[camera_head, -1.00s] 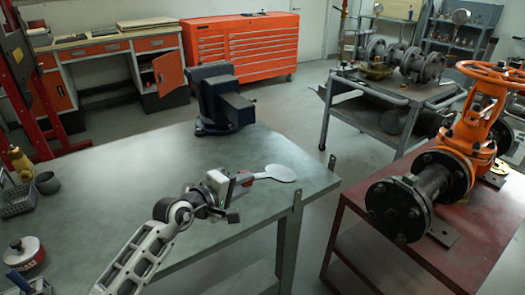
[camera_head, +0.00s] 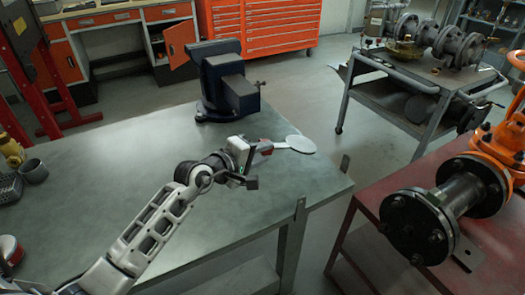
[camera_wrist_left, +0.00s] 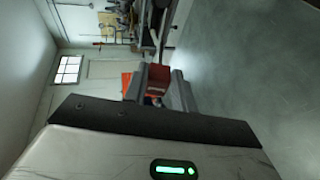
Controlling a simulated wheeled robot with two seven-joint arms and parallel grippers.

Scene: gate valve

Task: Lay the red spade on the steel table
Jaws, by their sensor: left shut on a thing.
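My left gripper (camera_head: 254,156) is shut on the red handle of the spade, above the steel table (camera_head: 150,180) in the head view. The spade's flat pale grey disc (camera_head: 300,145) points right from the jaws, its outer end in line with the table's far right edge. I cannot tell how high the spade is over the top. In the left wrist view a red block (camera_wrist_left: 155,79), which looks like the handle, sits at the dark fingers; the disc is not clear there. My right gripper is not in view.
A dark blue vise (camera_head: 228,85) stands at the table's back edge, behind the gripper. The table's middle is bare. A red table with a flanged valve (camera_head: 440,215) stands right, across a floor gap.

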